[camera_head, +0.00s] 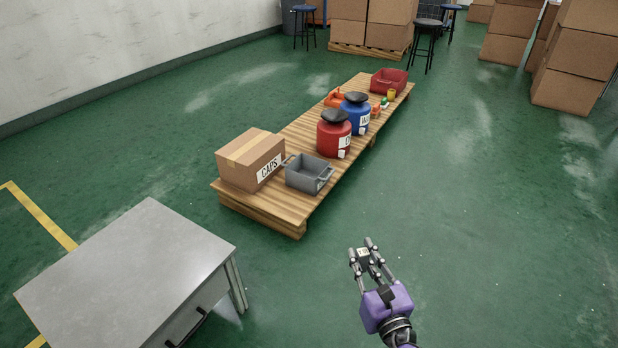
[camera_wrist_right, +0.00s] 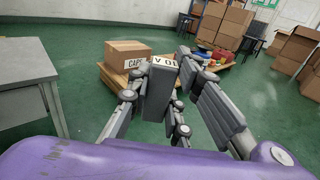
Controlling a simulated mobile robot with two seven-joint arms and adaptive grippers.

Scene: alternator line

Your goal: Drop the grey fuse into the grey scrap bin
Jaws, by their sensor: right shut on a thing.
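My right gripper (camera_head: 363,258) is shut on the grey fuse, a small block with a white marked top face. The grey fuse (camera_wrist_right: 159,96) shows upright between the fingers in the right wrist view. It is held in the air above the green floor, in front of the low wooden platform. The grey scrap bin (camera_head: 307,174) is an open box with handles on the platform's near end. It stands ahead and to the left of the gripper, apart from it. In the right wrist view, the bin is not clearly visible behind the fuse and fingers. My left gripper is not in view.
The wooden platform (camera_head: 291,222) also bears a CAPS carton (camera_head: 250,160), a red drum (camera_head: 334,137), a blue drum (camera_head: 355,113) and a red bin (camera_head: 389,81). A grey table (camera_head: 125,265) stands at the left front. Floor between gripper and platform is clear.

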